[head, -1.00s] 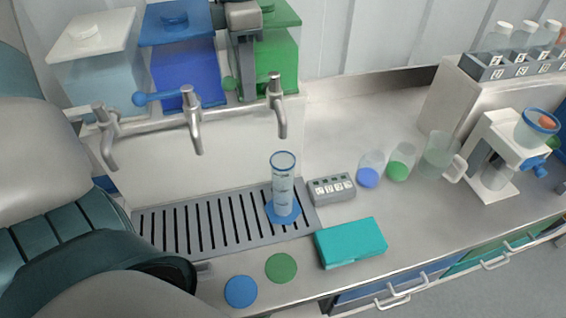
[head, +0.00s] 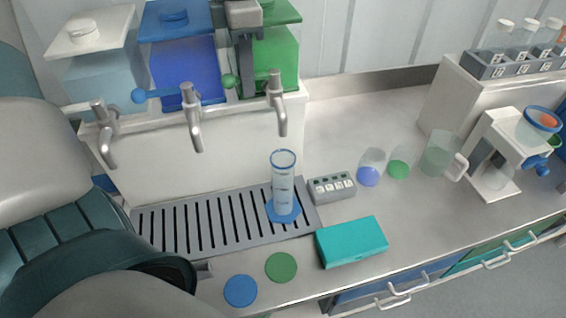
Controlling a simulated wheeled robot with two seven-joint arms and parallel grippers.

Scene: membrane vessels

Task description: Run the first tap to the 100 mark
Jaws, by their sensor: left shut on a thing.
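A clear measuring cylinder (head: 284,188) with a blue base stands upright on the slotted drip tray (head: 150,215), below the right-hand tap (head: 277,108). I cannot make out a liquid level or a stream. The right-hand tap's lever has a green ball (head: 230,81). The middle tap (head: 193,122) has a lever with a blue ball (head: 138,96). The left-hand tap (head: 104,135) has a pale lever. My left gripper (head: 247,84) reaches down in front of the green tank and is shut at the green-balled lever; its fingers partly hide the lever. My right gripper is not in view.
White, blue (head: 185,72) and green (head: 276,62) tanks stand behind the taps. Right of the tray are a small button box (head: 331,187), a teal box (head: 351,242), small beakers, a jug (head: 440,155) and a white stand. Blue and green discs lie in front.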

